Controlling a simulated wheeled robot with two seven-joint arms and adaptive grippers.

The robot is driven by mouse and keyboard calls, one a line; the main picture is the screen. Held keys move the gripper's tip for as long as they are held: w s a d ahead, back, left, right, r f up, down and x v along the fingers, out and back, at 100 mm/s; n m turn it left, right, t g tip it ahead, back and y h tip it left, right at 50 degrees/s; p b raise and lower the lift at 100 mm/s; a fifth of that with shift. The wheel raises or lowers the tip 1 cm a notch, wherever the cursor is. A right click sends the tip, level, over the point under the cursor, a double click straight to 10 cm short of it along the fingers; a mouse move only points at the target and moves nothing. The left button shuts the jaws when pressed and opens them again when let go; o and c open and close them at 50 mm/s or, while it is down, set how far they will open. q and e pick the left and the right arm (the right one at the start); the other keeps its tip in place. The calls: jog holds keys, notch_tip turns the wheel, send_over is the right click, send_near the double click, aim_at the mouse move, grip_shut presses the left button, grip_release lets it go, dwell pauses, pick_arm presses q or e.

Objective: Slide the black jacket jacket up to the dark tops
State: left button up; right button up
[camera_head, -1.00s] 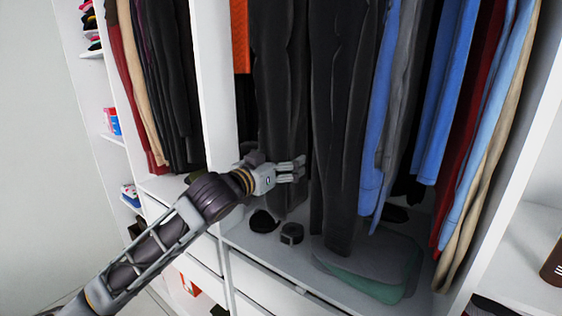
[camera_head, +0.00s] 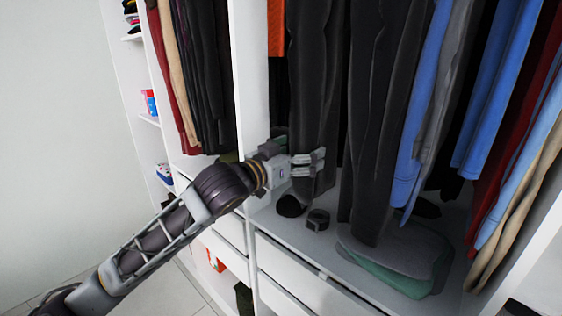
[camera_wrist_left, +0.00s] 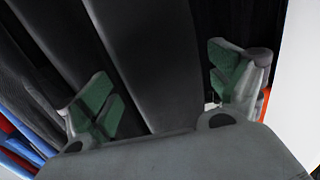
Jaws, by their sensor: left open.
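A long black garment (camera_head: 312,70), which I take for the black jacket, hangs left in the middle bay. A second long black garment (camera_head: 385,110) hangs just right of it. Dark tops (camera_head: 208,75) hang in the left bay, behind a white divider. My left gripper (camera_head: 318,162) is open at the lower part of the first black garment. In the left wrist view its green-padded fingers (camera_wrist_left: 165,95) stand apart, with dark cloth (camera_wrist_left: 150,60) beyond and between them. I cannot tell whether they touch it. My right gripper is not in view.
The white divider (camera_head: 248,85) stands between the bays. Blue clothes (camera_head: 425,100) and red ones hang farther right. A round black item (camera_head: 290,206), a dark coil (camera_head: 318,219) and a folded grey-green pile (camera_head: 400,262) lie on the shelf below. An orange garment (camera_head: 275,30) hangs beside the divider.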

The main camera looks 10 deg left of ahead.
pick_arm(q)
jog(key=v, duration=0.7)
jog(key=shift+w, duration=0.1)
dwell(0.4)
